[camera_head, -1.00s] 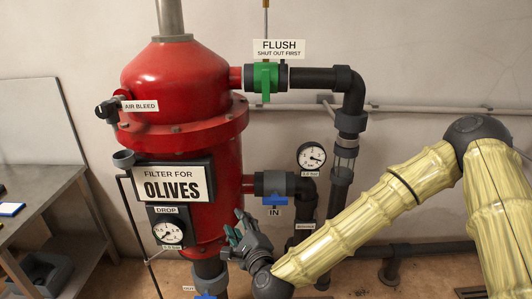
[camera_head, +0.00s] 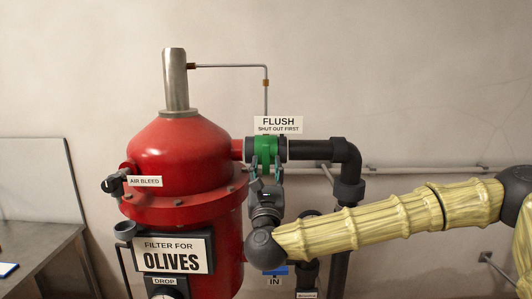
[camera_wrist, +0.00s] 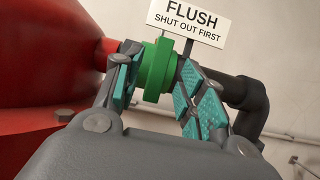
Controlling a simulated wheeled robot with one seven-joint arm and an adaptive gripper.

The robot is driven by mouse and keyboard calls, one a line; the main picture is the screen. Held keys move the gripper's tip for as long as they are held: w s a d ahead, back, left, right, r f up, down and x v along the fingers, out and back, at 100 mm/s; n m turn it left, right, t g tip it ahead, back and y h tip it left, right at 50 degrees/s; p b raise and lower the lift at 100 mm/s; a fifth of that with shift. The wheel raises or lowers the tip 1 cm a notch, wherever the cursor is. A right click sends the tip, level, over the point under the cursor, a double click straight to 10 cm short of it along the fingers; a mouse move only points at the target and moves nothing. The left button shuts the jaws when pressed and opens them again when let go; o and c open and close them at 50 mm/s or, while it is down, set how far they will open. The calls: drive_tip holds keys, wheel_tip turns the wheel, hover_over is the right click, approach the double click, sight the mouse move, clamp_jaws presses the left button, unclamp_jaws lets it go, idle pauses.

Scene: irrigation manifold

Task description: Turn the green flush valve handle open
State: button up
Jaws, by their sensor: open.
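The green flush valve handle (camera_head: 266,152) sits on the grey pipe fitting to the right of the red filter tank, just under the FLUSH sign, and hangs downward. It also shows in the wrist view (camera_wrist: 155,68). My gripper (camera_head: 266,182) is directly below it, pointing up. In the wrist view, my open gripper (camera_wrist: 158,85) has one teal-padded finger on each side of the green part. Whether either pad touches it I cannot tell. The lower end of the handle is partly hidden by my gripper in the head view.
The red tank (camera_head: 180,160) stands close on the left, with its bolted flange beside my gripper. The FLUSH sign (camera_head: 278,125) is just above the valve. A dark pipe (camera_head: 345,165) runs right and bends down. The blue IN handle (camera_head: 275,271) is below my wrist.

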sight(266, 160)
drive_tip(key=shift+p+x, duration=0.8)
drive_tip(key=shift+x, duration=1.75)
drive_tip(key=shift+f, duration=0.1)
clamp_jaws()
